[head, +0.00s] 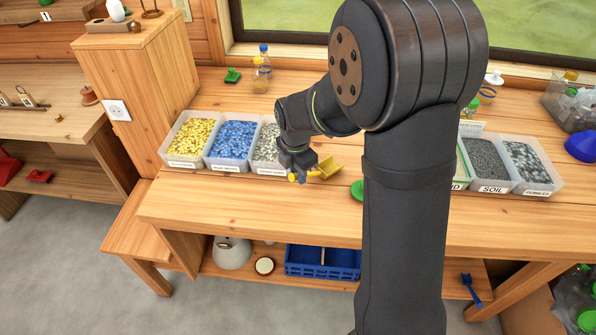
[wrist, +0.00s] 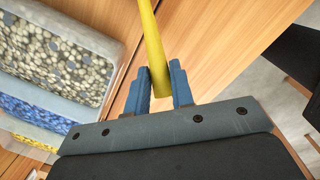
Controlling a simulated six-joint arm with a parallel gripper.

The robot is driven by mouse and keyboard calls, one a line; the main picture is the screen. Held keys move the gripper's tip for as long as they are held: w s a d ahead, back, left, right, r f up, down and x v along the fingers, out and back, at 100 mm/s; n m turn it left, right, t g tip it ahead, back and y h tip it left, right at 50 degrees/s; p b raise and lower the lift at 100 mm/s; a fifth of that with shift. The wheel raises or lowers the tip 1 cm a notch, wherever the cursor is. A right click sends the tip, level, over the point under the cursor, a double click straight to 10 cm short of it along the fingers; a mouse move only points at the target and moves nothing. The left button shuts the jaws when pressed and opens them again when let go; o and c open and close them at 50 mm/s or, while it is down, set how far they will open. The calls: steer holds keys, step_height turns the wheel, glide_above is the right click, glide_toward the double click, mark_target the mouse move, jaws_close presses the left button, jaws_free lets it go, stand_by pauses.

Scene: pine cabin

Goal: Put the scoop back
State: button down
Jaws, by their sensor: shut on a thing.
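The yellow scoop (head: 327,168) is held by my gripper (head: 299,174) just above the front part of the wooden bench, right of the gravel bin (head: 268,143). In the wrist view, the handle of the scoop (wrist: 154,45) runs up between the two blue fingers of my gripper (wrist: 160,90), which are shut on it. The scoop's far end lies outside the wrist view. In the head view my arm hides part of the bench behind and to the right of the scoop.
Bins of yellow (head: 188,138) and blue pieces (head: 232,141) stand left of the gravel bin. Soil (head: 487,160) and pebble bins (head: 530,160) stand right of my arm. A green round thing (head: 357,190) lies on the bench. A blue crate (head: 322,262) sits on the shelf below.

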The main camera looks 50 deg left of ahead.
steer(key=shift+f, duration=0.15)
steer(key=c, duration=1.3)
jaws_free()
steer(key=shift+o, duration=0.2)
step_height(320, 180, up, 12)
steer(key=shift+s+d, duration=0.2)
steer(key=shift+s, duration=0.25)
